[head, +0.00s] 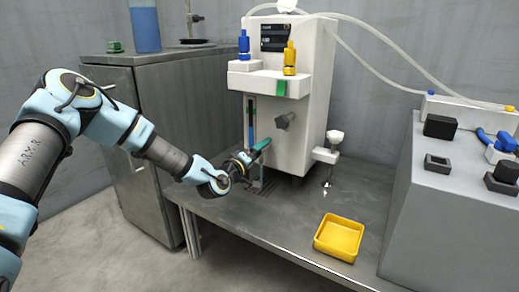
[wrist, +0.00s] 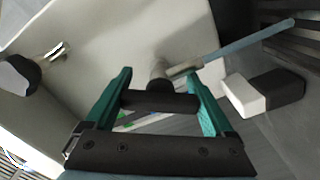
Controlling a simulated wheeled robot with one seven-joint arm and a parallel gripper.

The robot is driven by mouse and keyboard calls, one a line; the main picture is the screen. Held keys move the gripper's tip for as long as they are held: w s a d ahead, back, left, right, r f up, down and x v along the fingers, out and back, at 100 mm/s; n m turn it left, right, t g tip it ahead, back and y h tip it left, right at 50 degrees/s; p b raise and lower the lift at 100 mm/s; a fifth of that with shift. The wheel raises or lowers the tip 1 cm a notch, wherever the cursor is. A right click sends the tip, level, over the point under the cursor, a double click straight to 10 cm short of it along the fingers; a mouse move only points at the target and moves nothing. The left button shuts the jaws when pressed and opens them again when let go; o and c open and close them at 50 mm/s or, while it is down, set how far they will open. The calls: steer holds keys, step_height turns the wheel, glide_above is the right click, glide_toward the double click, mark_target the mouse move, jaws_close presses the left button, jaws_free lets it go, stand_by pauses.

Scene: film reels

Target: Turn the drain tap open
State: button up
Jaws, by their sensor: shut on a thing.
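The white machine (head: 308,135) stands on the metal bench. In the wrist view, a dark bar-shaped handle (wrist: 158,101), which looks like the drain tap, sits on a short grey stem (wrist: 160,76) coming out of the white body (wrist: 110,45). My gripper (wrist: 157,90) has teal fingers, one at each end of the bar, and is shut on it. The bar lies crosswise between the fingers. In the head view my gripper (head: 255,153) is at the machine's lower front, and the arm and fingers hide the tap there.
A dark knob (head: 284,121) sticks out above and right of my gripper; a grate (head: 262,200) lies below. A yellow tray (head: 338,238) stands on the bench (head: 230,212) in front right. A grey box (head: 440,215) fills the right side. A metal cabinet (head: 150,170) stands behind my arm.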

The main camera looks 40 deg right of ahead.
steer(key=n, duration=0.6)
steer(key=shift+p, duration=0.3)
steer(key=shift+n, duration=0.4)
steer(key=o, duration=1.1)
steer(key=p+v, duration=0.2)
steer(key=v, duration=0.8)
steer(key=shift+a, duration=0.4)
steer(key=shift+f, duration=0.1)
